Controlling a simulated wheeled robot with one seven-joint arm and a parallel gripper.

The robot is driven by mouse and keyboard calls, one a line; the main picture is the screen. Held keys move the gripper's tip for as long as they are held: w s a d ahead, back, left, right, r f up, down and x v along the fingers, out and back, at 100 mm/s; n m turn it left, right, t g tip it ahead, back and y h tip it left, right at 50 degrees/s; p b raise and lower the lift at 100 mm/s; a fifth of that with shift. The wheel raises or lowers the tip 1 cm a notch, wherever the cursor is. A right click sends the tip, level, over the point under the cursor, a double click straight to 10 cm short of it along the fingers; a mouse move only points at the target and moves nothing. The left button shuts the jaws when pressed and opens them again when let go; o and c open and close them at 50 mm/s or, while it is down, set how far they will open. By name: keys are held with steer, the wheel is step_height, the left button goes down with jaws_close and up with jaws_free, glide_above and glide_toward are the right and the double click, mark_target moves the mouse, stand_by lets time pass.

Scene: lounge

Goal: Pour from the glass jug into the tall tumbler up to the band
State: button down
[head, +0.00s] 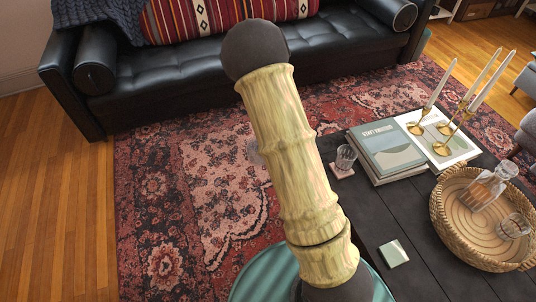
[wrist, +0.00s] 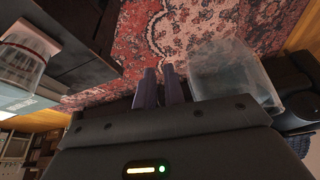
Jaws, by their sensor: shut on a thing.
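My gripper (wrist: 160,76) shows in the wrist view with its two fingers close together, shut on a clear glass vessel. This looks like the glass jug (wrist: 228,78), which shows just right of the fingers; the gripped part is not clear. In the head view my arm hides the gripper and nearly all of the jug; only a faint glassy edge (head: 255,152) shows beside the arm, over the rug. The tumbler (head: 345,158) stands on a coaster near the table's left edge. It also shows at the left of the wrist view (wrist: 25,58), with a thin reddish line. Liquid levels cannot be told.
The dark table (head: 358,215) holds stacked books (head: 385,147), brass candlesticks (head: 440,143) with white candles, a loose coaster (head: 393,253) and a round woven tray (head: 445,230) with a glass decanter (head: 484,188) and another glass (head: 514,226). A black sofa (head: 170,85) stands behind the rug.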

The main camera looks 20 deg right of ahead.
steer(key=s+d+r+m+h+p, duration=0.1)
steer(key=s+d+r+m+p, duration=0.1)
steer(key=d, duration=0.8)
steer(key=s+d+r+m+p, duration=0.2)
steer(key=s+d, duration=0.5)
steer(key=d, duration=0.4)
steer(key=s+d+r+m+h+p, duration=0.1)
steer(key=s+d+r+m+p, duration=0.1)
steer(key=d, duration=0.9)
steer(key=s+r+p, duration=0.1)
steer(key=s+p, duration=0.1)
steer(key=p, duration=0.1)
steer(key=shift+s+d+r+g+h+p, duration=0.2)
steer(key=shift+s+g+h+p, duration=0.1)
steer(key=shift+s+g+p, duration=0.1)
steer(key=shift+f+b, duration=2.35)
steer(key=shift+b, duration=0.8)
steer(key=shift+s+d+r+g+h+b, duration=0.1)
steer(key=shift+s+r+g+h+b, duration=0.05)
steer(key=shift+r+g+h+b, duration=0.6)
steer(key=shift+s+d+r+g+h+b, duration=0.1)
steer(key=shift+r+g+h+b, duration=0.3)
steer(key=shift+b, duration=0.55)
steer(key=shift+r+n, duration=0.1)
steer(key=shift+n, duration=0.2)
